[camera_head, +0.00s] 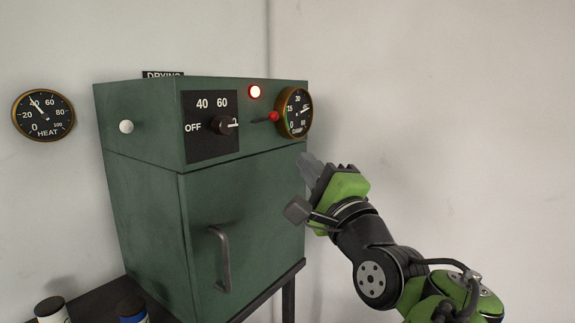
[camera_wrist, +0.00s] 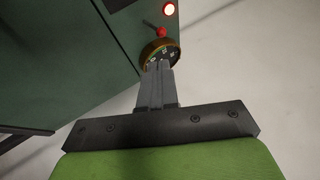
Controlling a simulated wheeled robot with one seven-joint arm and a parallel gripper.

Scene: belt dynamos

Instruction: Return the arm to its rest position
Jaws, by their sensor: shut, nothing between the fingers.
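My gripper (camera_head: 311,163) is at the right side of the green drying cabinet (camera_head: 150,220) in the head view, just below the round dial gauge. My arm (camera_head: 375,265) reaches up to it from the lower right. In the wrist view the fingers of my gripper (camera_wrist: 158,66) are together with nothing between them. Their tips overlap the lower edge of the gauge (camera_wrist: 160,50) there; I cannot tell whether they touch it. The gauge (camera_head: 295,112) sits at the cabinet's upper right.
The cabinet carries a knob (camera_head: 222,125), a red-tipped lever (camera_head: 273,116), a lit red lamp (camera_head: 255,91) and a door handle (camera_head: 220,258). A heat gauge (camera_head: 43,115) hangs on the wall. The right side is clear.

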